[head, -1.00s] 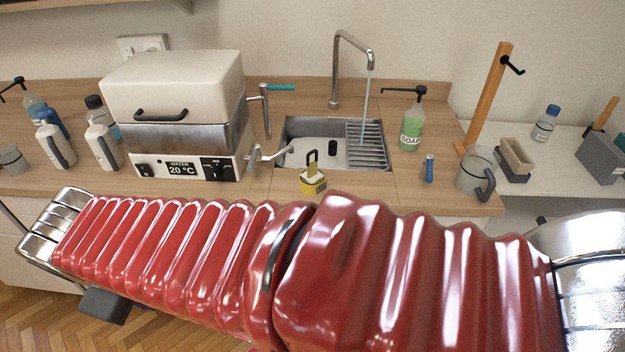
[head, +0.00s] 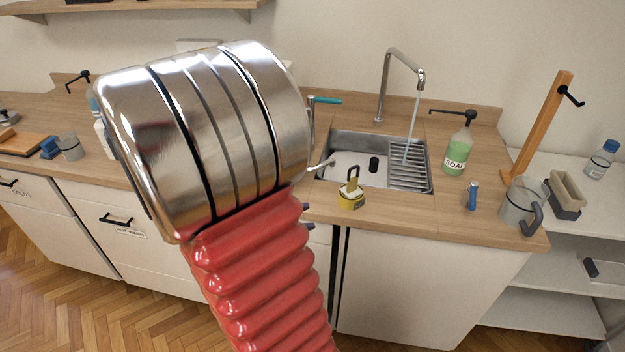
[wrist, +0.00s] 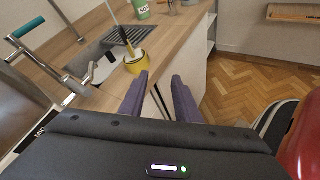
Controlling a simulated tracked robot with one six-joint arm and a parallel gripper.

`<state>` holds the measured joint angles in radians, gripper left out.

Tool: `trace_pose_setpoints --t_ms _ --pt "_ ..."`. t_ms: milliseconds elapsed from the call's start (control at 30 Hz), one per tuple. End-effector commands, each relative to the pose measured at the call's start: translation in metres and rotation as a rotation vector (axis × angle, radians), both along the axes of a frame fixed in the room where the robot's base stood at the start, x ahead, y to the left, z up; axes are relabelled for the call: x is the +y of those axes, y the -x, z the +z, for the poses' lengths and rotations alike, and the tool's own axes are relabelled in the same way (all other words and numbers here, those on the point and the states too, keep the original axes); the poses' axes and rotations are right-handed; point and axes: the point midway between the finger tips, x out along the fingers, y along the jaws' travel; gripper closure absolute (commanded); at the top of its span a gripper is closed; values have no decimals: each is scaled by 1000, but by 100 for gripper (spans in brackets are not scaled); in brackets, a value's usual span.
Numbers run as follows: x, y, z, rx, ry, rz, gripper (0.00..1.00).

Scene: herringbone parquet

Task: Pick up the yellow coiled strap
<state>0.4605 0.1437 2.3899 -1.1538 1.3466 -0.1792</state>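The yellow coiled strap (head: 351,200) sits on the wooden counter at the front edge of the sink, with an upright loop or handle-like part above it. It also shows in the wrist view (wrist: 139,63), just beyond and slightly left of my fingertips. My gripper (wrist: 160,76) is open, its two dark purple fingers apart with nothing between them. In the head view my arm hides most of the gripper; only two dark fingertips (head: 308,216) show at its right side, left of and a little lower than the strap. The strap is apart from the fingers.
The sink (head: 340,180) with a running tap (head: 383,85) lies behind the strap. A soap bottle (head: 457,155), a small blue bottle (head: 472,196) and a grey mug (head: 521,202) stand to the right. The counter front drops to cabinets and parquet.

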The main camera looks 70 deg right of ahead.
Motion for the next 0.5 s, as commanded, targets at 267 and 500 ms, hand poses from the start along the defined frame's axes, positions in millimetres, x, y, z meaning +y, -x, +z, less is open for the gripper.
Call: trace_pose_setpoints --t_ms 267,500 --pt "-58 11 -13 309 56 81 70" --pt "-97 14 -30 520 81 164 70"
